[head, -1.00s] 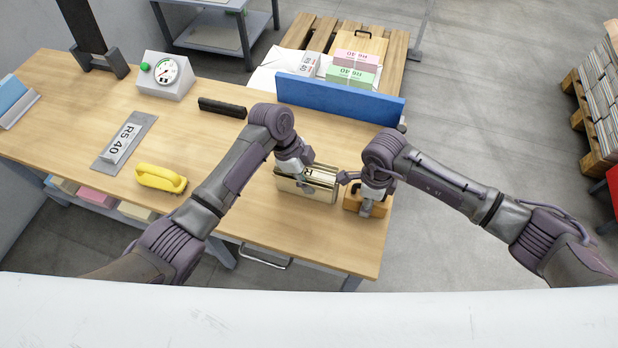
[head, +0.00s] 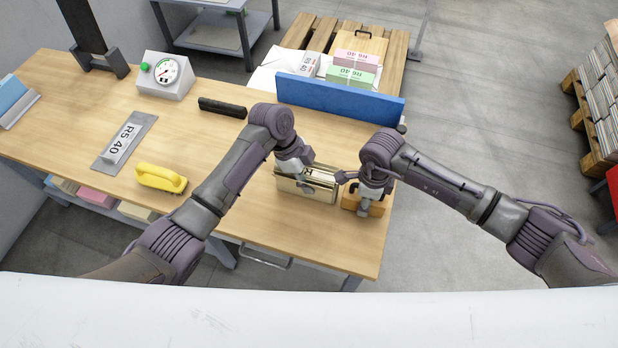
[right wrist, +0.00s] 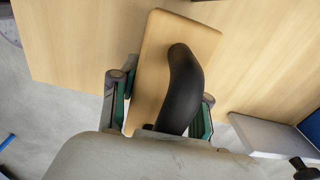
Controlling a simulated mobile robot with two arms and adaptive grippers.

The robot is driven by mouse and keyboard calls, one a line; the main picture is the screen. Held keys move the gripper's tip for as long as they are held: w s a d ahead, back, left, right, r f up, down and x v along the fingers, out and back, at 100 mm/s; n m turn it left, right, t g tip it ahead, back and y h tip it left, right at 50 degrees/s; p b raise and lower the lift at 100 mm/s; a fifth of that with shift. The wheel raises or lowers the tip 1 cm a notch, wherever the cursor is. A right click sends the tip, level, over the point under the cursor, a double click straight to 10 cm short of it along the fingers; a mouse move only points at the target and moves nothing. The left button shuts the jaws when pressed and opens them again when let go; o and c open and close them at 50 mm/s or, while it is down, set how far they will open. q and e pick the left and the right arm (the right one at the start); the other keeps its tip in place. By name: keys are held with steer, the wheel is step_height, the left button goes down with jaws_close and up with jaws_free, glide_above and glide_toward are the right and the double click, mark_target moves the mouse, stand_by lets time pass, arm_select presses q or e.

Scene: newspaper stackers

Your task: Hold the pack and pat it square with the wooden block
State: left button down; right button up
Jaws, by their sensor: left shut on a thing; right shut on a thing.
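The cream pack (head: 319,190) is on the table near its right front corner, partly covered by my left gripper. My left gripper (head: 301,178) is shut on the pack from above. The wooden block (head: 377,209) is just right of the pack; I cannot tell whether they touch. My right gripper (head: 369,197) is shut on the block. In the right wrist view, the pale wooden block (right wrist: 200,38) has a curved black handle (right wrist: 184,78), with the green-lined fingers of my right gripper (right wrist: 160,107) on either side.
A blue fence (head: 340,97) stands along the table's back edge. A yellow-handled brush (head: 160,178), an RS 40 plate (head: 112,155), a black bar (head: 222,107) and a dial box (head: 165,76) lie left. The table's right edge is close to the block.

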mark_target(355, 192)
steer(key=shift+w+a, duration=0.2)
steer(key=shift+a, duration=0.45)
steer(key=shift+w+a, duration=0.2)
steer(key=shift+a, duration=0.4)
arm_select(q)
steer(key=shift+s+d, duration=0.1)
steer(key=shift+d, duration=0.1)
arm_select(e)
steer(key=shift+a+r, duration=0.1)
steer(key=shift+a, duration=0.15)
stand_by(0.5)
steer(key=shift+d, duration=0.1)
arm_select(q)
steer(key=shift+a, duration=0.2)
arm_select(e)
steer(key=shift+s+d, duration=0.25)
steer(key=shift+d, duration=0.65)
steer(key=shift+s+d, duration=0.25)
steer(key=shift+d, duration=0.6)
steer(key=shift+r, duration=3.45)
